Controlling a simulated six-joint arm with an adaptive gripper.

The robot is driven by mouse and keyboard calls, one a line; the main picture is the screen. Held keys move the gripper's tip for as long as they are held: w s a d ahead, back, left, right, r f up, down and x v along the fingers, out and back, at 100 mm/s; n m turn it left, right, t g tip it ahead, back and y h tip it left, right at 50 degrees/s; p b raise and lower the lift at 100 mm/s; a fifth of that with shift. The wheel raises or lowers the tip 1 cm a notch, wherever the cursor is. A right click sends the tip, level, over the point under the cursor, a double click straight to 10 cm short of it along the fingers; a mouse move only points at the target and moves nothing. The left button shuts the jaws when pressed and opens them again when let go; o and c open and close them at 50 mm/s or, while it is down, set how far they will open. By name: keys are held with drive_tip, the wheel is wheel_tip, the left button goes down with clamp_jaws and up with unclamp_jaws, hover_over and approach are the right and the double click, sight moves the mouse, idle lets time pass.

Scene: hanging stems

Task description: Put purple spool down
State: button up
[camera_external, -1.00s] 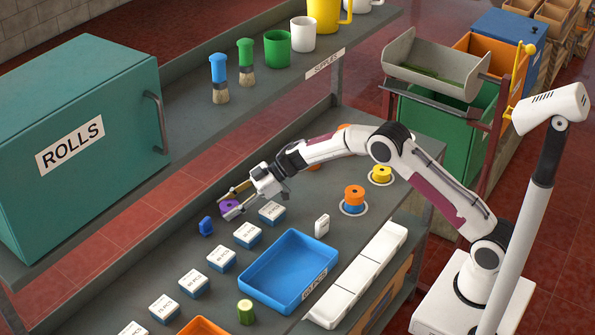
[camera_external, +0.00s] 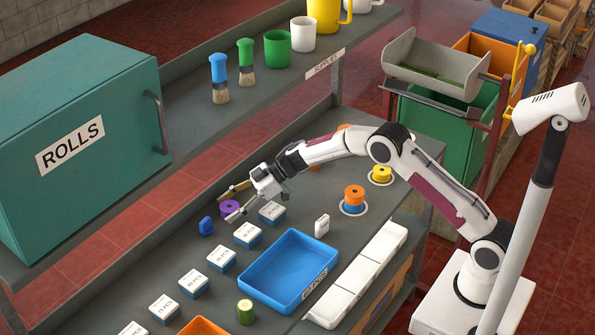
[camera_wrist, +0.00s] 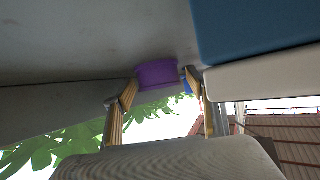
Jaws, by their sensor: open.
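The purple spool (camera_external: 230,207) rests on the grey bench near its far edge, beside a small blue object. My gripper (camera_external: 230,202) is open, its two fingers spread to either side of the spool. In the wrist view the spool (camera_wrist: 157,74) shows beyond the fingertips (camera_wrist: 161,90), with no clear contact to either finger. Part of the spool is hidden by a finger in the external view.
The small blue object (camera_external: 206,225) stands just left of the spool. A row of white-and-blue boxes (camera_external: 247,236) runs along the bench. A blue tray (camera_external: 262,262), an orange spool stack (camera_external: 354,196) and a yellow spool (camera_external: 381,174) lie to the right.

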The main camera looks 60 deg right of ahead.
drive_tip(key=shift+r, duration=0.15)
drive_tip(key=v, duration=1.2)
idle(0.7)
